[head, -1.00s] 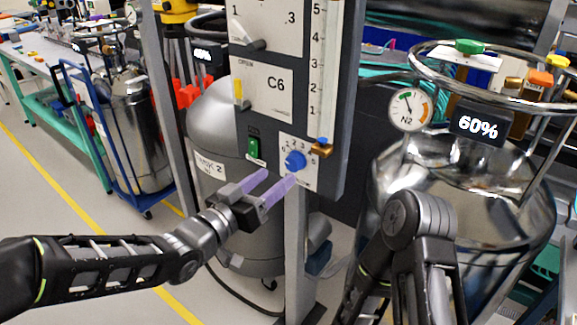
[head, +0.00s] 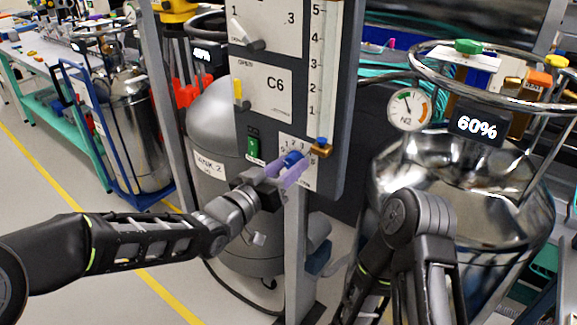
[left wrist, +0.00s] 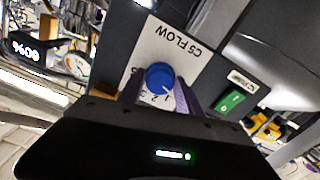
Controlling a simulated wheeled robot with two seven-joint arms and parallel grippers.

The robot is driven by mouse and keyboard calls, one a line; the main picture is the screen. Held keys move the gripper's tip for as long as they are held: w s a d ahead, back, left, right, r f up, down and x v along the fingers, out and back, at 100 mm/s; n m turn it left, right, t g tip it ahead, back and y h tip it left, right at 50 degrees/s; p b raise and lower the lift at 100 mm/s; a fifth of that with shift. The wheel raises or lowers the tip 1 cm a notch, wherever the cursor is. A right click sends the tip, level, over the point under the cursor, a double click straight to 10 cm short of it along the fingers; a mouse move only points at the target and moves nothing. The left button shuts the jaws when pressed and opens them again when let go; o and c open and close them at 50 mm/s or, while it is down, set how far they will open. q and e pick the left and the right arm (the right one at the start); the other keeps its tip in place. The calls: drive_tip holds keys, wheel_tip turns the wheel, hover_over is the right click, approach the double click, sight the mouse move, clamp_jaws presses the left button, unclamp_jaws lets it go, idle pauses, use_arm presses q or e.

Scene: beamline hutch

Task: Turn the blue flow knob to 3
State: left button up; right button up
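The blue flow knob (head: 292,158) is on the white dial plate low on the grey panel. The finger bases hide part of the scale. My right gripper is out of view.
A green switch (head: 253,147) sits just left of the dial plate, and a brass fitting with a blue top (head: 320,148) just right. A yellow lever (head: 240,94) is above. A shiny tank (head: 470,190) with a 60% display (head: 477,124) stands to the right.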

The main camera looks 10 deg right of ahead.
use_arm(q)
clamp_jaws()
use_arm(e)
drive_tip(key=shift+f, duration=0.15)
use_arm(q)
drive_tip(key=shift+f+m+b, duration=0.15)
drive_tip(key=shift+m+b, duration=0.35)
drive_tip(key=shift+b, duration=0.5)
drive_tip(key=m+b, duration=1)
drive_tip(key=b, duration=0.2)
drive_tip(key=shift+m+b, duration=2)
drive_tip(key=shift+m, duration=1.4)
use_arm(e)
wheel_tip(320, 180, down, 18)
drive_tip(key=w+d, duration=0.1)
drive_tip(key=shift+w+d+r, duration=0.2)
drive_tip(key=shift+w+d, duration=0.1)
